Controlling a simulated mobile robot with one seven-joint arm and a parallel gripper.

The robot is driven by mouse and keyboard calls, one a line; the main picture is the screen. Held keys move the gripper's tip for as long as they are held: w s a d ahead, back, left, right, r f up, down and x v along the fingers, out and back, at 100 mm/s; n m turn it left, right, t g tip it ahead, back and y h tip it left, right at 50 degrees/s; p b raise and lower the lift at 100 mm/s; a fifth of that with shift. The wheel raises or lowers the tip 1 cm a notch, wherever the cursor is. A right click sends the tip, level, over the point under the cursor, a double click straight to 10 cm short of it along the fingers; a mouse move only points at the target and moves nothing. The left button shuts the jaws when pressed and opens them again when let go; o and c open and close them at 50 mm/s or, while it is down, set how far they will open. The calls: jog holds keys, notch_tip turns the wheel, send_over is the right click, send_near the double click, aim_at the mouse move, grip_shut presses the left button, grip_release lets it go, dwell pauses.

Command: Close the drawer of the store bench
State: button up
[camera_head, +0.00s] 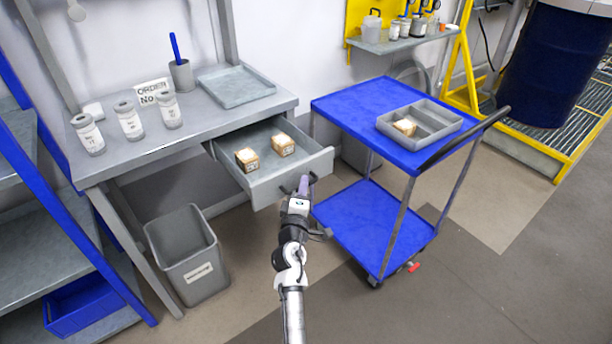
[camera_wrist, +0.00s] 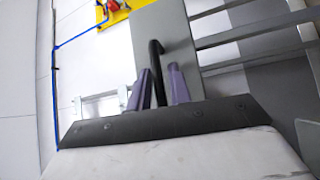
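The grey drawer (camera_head: 262,189) of the store bench (camera_head: 205,108) is pulled well out from under the right part of the bench top. Two small wooden-looking blocks with labels, a left one (camera_head: 247,160) and a right one (camera_head: 283,145), lie in it. My gripper (camera_head: 304,185) is at the drawer's front, at its dark handle (camera_head: 313,177). In the wrist view, the black handle (camera_wrist: 157,70) stands between my two purple fingertips (camera_wrist: 159,88), which are close together on either side of it. The gripper looks shut on the handle.
A blue cart (camera_head: 345,105) with a grey divided tray (camera_head: 440,121) stands close to the drawer's right. A grey bin (camera_head: 188,262) stands on the floor at the left. Jars (camera_head: 130,122) and a shallow tray (camera_head: 236,87) are on the bench. Floor in front is clear.

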jog(key=shift+w, duration=0.35)
jog(key=shift+r, duration=0.1)
jog(key=shift+s, duration=0.1)
grip_shut()
